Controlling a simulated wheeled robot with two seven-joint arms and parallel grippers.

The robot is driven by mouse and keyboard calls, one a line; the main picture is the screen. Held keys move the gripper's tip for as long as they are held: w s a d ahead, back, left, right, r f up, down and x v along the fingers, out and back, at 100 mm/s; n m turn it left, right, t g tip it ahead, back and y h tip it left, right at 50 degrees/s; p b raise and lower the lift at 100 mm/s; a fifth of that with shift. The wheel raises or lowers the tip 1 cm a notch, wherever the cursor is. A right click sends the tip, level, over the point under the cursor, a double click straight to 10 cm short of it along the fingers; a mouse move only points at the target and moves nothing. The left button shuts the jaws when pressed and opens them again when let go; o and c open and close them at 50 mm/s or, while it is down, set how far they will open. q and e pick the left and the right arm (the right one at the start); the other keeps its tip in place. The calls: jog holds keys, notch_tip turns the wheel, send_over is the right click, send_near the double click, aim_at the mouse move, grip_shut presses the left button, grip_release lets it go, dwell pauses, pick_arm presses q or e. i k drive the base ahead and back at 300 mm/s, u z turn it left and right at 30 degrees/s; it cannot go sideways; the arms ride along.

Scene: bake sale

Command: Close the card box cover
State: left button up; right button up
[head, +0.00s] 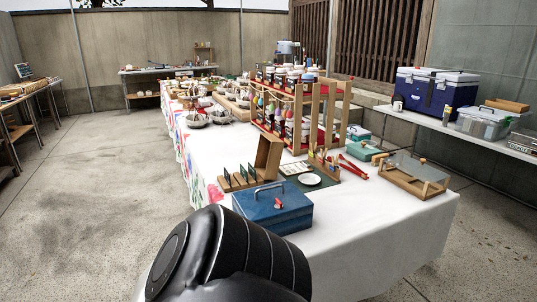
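The card box appears to be the low wooden tray (235,183) near the front of the white-covered table, with several dark green upright cards or dividers (243,173) in it. A brown wooden cover (269,156) stands raised and tilted at its right end, so the box looks open. Its hinge side is too small to make out. Neither of my grippers shows in the head view. A black rounded part of my own body fills the lower middle of the picture, in front of the table's near edge.
A blue metal box (273,212) with a handle stands shut just in front of the card box. A white plate (309,179), red tongs (354,167), a wooden stand (414,177) and a tiered wooden rack (300,113) stand nearby. White cloth (375,225) is bare at front right.

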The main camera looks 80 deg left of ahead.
aim_at(272, 156)
jog(key=u, duration=0.3)
jog(key=i, duration=2.8)
jog(key=u, duration=3.65)
jog(key=i, duration=0.5)
jog(key=u, duration=0.05)
